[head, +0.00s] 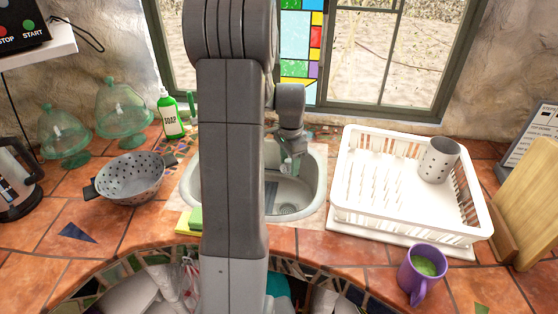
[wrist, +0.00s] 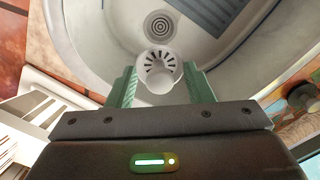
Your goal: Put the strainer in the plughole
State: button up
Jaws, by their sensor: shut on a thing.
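My gripper (wrist: 159,72) is shut on a pale strainer (wrist: 160,86), held between its two green fingers. The strainer has dark slots in its face. In the head view my gripper (head: 289,161) hangs over the sink (head: 318,185), and the plughole (head: 290,209) shows lower down in the basin. The strainer is too small to make out clearly there. My arm hides the left part of the sink.
A white dish rack (head: 345,205) with a grey cup (head: 439,160) stands right of the sink. A colander (head: 130,180), a soap bottle (head: 170,114) and a sponge (head: 195,218) are on the left. A purple mug (head: 419,277) stands at the front right.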

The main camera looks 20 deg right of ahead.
jog(key=shift+d+f+b, duration=0.1)
jog(key=shift+f+b, duration=0.25)
jog(key=shift+f, duration=0.15)
jog(key=b, duration=1.2)
send_over(288, 212)
notch_tip(288, 212, down, 17)
jog(key=shift+f, duration=0.15)
jog(key=shift+f+b, duration=0.5)
jog(key=shift+f, duration=0.25)
dwell(1.1)
dwell(0.3)
